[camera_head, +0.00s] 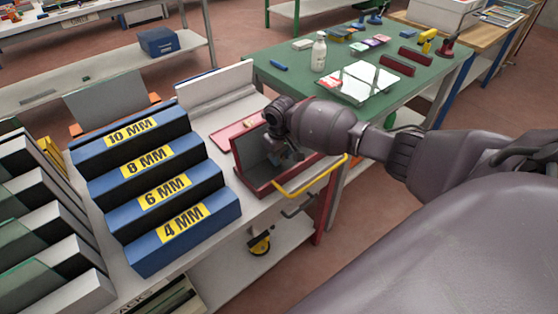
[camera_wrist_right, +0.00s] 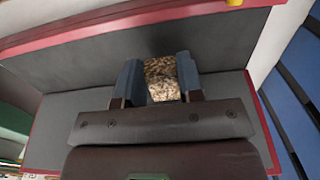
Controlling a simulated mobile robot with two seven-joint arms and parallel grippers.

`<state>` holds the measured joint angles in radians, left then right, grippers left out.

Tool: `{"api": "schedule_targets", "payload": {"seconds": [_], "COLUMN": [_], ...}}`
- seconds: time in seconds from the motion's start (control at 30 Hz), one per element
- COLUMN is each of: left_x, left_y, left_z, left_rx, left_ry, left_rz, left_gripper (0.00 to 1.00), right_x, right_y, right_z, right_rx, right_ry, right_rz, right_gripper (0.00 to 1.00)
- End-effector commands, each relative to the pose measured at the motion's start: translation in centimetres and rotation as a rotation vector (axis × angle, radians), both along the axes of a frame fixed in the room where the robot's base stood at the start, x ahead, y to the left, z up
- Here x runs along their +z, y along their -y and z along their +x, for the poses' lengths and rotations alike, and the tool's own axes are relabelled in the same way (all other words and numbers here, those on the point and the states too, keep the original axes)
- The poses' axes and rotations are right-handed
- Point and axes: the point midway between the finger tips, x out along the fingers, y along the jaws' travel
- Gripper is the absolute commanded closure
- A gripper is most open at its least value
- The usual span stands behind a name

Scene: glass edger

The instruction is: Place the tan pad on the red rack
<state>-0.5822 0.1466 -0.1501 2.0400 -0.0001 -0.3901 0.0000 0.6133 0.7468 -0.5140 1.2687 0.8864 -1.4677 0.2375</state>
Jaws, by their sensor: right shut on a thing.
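The red rack (camera_head: 262,187) stands on the white bench in the head view, a red-edged frame with grey inner faces. In the right wrist view the grey lining and red rim of the rack (camera_wrist_right: 100,34) fill most of the picture. My right gripper (camera_head: 284,154) is over the rack. In the wrist view the right gripper (camera_wrist_right: 160,82) is shut on the tan pad (camera_wrist_right: 161,77), a speckled tan block between its two blue-grey fingers. The pad is close to the grey lining; I cannot tell whether it touches. My left gripper is not in view.
Blue stepped racks (camera_head: 160,190) marked 10 to 4 MM stand left of the red rack. A flat red tray (camera_head: 229,136) with a small tan item lies behind it. A yellow handle (camera_head: 312,177) runs along the front. The green table (camera_head: 290,88) beyond holds a bottle and other items.

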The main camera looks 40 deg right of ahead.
Motion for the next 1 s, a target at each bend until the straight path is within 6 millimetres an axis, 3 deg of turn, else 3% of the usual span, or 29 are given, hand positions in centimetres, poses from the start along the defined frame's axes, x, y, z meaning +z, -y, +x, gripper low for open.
{"api": "schedule_targets", "payload": {"seconds": [0.03,0.1,0.5,0.53,0.67,1.0], "left_x": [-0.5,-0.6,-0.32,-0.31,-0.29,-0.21], "left_y": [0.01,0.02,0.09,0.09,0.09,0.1], "left_z": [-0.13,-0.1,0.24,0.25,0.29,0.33], "left_rx": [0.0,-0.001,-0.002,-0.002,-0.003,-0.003], "left_ry": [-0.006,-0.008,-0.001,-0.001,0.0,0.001], "left_rz": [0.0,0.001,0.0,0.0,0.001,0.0], "left_gripper": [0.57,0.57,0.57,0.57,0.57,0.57], "right_x": [-1.27,-1.9,-2.12,-2.1,-2.06,-1.8], "right_y": [-0.02,-0.04,-0.03,-0.02,-0.01,0.0], "right_z": [-0.09,-0.08,0.0,0.01,0.0,0.01], "right_rx": [-0.001,0.0,0.0,0.0,0.0,0.0], "right_ry": [-0.006,-0.005,0.0,0.0,0.0,0.001], "right_rz": [0.0,0.0,0.0,0.0,0.0,0.0], "right_gripper": [0.91,0.91,0.91,0.63,0.43,0.4]}}
